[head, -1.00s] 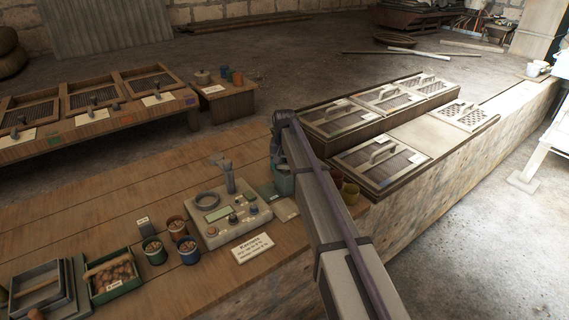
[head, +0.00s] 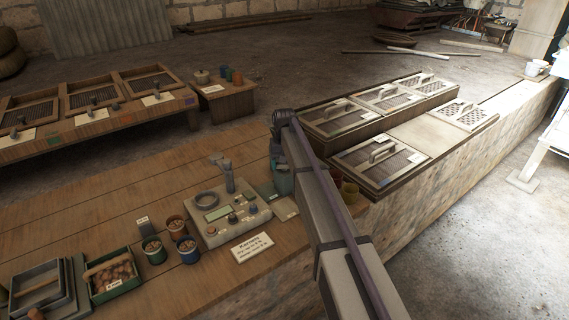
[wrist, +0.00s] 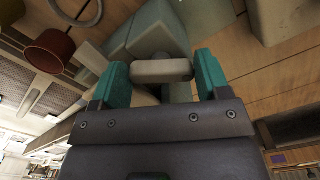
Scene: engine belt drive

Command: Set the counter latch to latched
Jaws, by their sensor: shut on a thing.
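My gripper (wrist: 162,72) has two teal fingers and shows in the wrist view. It is shut on a pale rounded bar (wrist: 162,71), which lies crosswise between the fingers. Behind the bar is a grey-green block (wrist: 152,28). The bar may be the handle of the counter latch, but I cannot tell its setting. In the head view my arm covers most of this place. A teal piece (head: 284,184) shows just left of my arm, beside the grey control box (head: 228,215) with its dial, upright post and knobs.
A small sign (head: 252,247) stands in front of the control box. Several small pots of pellets (head: 153,250) and a green tray (head: 113,275) lie to its left.

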